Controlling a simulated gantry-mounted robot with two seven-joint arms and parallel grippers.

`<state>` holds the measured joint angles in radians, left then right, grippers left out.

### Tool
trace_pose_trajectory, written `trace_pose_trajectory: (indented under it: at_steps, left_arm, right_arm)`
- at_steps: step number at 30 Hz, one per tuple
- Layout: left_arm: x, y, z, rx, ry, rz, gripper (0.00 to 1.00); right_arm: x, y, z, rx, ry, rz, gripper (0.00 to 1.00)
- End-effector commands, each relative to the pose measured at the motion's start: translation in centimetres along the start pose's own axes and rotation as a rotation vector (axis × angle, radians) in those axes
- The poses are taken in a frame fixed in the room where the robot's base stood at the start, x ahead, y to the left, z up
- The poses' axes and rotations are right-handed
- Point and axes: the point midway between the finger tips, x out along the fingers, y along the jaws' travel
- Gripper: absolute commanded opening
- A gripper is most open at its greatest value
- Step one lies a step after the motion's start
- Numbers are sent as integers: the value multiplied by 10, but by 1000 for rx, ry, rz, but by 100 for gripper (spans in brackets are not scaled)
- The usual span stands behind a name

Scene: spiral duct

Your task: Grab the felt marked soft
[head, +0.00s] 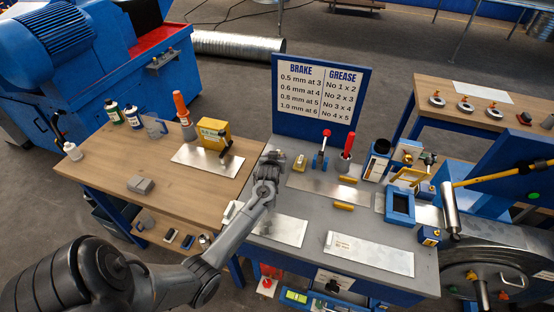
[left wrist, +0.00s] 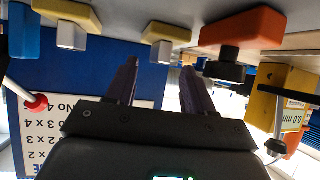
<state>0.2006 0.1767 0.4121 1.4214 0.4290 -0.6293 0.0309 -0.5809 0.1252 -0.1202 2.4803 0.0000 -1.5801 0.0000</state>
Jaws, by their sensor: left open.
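I cannot read the word "soft" on anything in either view, so I cannot tell which piece is the felt. Small blocks that may include it are a yellow-and-white piece (head: 300,162) by the foot of the sign and a grey block (head: 140,185) on the wooden table. The left wrist view, upside down, shows two yellow pieces with pale blocks (left wrist: 165,32) and an orange piece with a black part (left wrist: 243,28). My left gripper (head: 270,160) is over the grey bench's left edge. Its fingers (left wrist: 160,80) are apart with nothing between them.
A blue sign board (head: 320,125) stands at the bench's back edge. A red-knobbed lever (head: 322,150) and a red-handled tool (head: 346,150) stand before it. A yellow gauge (head: 213,133) sits on the wooden table.

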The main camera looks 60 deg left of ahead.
Motion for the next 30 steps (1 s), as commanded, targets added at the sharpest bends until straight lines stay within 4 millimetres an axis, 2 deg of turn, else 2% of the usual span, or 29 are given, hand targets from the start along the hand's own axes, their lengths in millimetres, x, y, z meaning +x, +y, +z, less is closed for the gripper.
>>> trace_pose_trajectory:
  at_steps: [6, 16, 26, 30]
  left_arm:
    - [23, 0, 1, 0, 0, 0, 53]
    - [27, 0, 0, 0, 1, 1, 53]
    - [27, 0, 1, 0, 0, 1, 2]
    - [27, 0, 0, 0, 1, 1, 0]
  right_arm:
    - [5, 0, 1, -2, 1, 2, 43]
    - [5, -1, 1, 3, 2, -2, 43]
    - [5, -2, 1, 9, 3, -6, 43]
    - [5, -2, 1, 9, 2, -6, 43]
